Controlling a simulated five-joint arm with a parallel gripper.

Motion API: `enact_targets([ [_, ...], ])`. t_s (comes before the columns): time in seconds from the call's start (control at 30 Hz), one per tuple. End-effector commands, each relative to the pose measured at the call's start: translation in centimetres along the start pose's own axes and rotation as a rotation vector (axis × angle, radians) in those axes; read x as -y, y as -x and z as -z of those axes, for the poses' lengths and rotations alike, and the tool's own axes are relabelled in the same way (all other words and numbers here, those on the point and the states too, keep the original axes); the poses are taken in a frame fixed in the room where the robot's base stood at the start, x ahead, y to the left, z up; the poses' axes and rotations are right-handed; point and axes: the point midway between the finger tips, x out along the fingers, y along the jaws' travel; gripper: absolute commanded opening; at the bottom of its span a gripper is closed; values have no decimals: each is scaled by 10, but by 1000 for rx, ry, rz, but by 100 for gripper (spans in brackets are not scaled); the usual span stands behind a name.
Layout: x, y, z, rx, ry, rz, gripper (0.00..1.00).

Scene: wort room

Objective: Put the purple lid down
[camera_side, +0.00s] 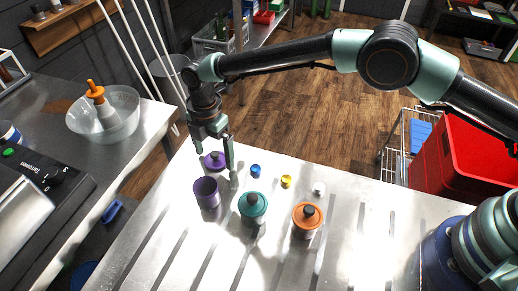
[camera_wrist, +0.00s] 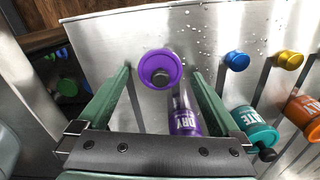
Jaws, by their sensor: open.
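The purple lid (camera_side: 213,161), a disc with a dark knob, appears to rest on the steel bench behind the purple canister (camera_side: 206,194). It shows in the wrist view (camera_wrist: 160,66) between the fingers, with clear gaps on both sides. My gripper (camera_side: 217,160) is open and points down at the lid, with one finger on each side; it grips nothing. The open purple canister, marked "DRY" in the wrist view (camera_wrist: 186,123), stands upright close in front of the lid.
A teal canister (camera_side: 253,209) and an orange canister (camera_side: 306,221), both lidded, stand to the right. The bench has long slots. Its far edge is near the lid.

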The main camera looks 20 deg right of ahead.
Motion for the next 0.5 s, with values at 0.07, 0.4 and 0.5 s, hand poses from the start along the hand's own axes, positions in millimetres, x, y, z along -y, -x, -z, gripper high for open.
enact_targets([
  [0.07, -1, 11, 0, 0, 0, -3, 100],
  [0.4, -1, 79, 0, 0, 0, -4, 100],
  [0.5, -1, 95, 0, 0, 0, -3, 100],
])
